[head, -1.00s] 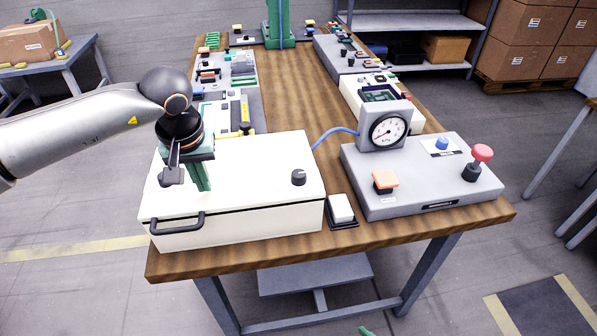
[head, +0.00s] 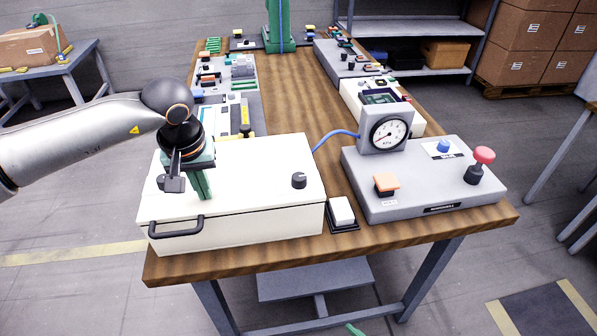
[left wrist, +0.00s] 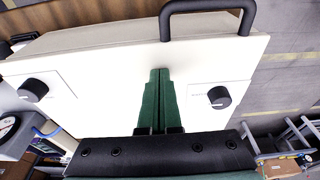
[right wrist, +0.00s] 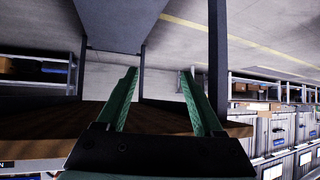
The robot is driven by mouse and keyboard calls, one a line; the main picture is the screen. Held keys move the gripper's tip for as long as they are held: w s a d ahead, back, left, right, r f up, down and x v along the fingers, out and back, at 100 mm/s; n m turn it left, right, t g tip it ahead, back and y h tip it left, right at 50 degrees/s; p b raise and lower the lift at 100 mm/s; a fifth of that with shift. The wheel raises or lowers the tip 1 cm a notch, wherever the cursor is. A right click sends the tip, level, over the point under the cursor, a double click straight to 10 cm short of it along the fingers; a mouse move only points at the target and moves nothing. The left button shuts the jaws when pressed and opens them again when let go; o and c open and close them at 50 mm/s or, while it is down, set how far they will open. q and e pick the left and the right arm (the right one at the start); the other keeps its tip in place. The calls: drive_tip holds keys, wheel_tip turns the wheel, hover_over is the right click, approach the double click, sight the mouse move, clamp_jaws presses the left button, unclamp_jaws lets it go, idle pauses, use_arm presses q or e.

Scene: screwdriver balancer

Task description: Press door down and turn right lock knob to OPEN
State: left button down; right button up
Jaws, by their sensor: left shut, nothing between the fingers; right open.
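The white box's door (head: 255,160) is its top panel, with a black handle (head: 177,228) at the front edge. The right lock knob (head: 299,180) is black and stands clear of my grippers; it also shows at the left of the left wrist view (left wrist: 32,90). The left knob (left wrist: 219,97) is partly hidden in the head view. My left gripper (head: 206,196) is shut and empty, pointing down at the door between the knobs; its closed fingers (left wrist: 160,72) show against the panel. I cannot tell whether they touch it. My right gripper (right wrist: 158,85) is open and empty, low by the table's front.
A white rocker switch (head: 342,212) sits right of the box. Bare wooden table (head: 285,80) runs behind the box.

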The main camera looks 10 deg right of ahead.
drive_tip(key=w+a+r+m+g+y, duration=0.4)
drive_tip(key=a+r+m+g+y, duration=0.4)
drive_tip(key=r+m, duration=0.7)
drive_tip(key=w+a+r+m+g+y, duration=0.5)
drive_tip(key=a+r+m, duration=0.5)
drive_tip(key=m, duration=0.8)
drive_tip(key=w+d+r+n+t+h, duration=0.1)
drive_tip(key=w+d+r, duration=0.3)
drive_tip(key=r, duration=0.5)
drive_tip(key=w+d+r+h, duration=0.1)
drive_tip(key=w+d+r, duration=0.2)
drive_tip(key=r, duration=0.6)
drive_tip(key=w+d+r+n+t, duration=0.1)
drive_tip(key=w+d+r, duration=0.3)
drive_tip(key=r, duration=0.5)
drive_tip(key=m+h, duration=1.1)
drive_tip(key=h, duration=0.4)
approach(299, 177)
drive_tip(key=shift+t, duration=0.3)
drive_tip(key=f, duration=0.8)
drive_tip(key=shift+s+d+f, duration=0.1)
drive_tip(key=shift+s+f, duration=0.25)
drive_tip(key=shift+f, duration=0.05)
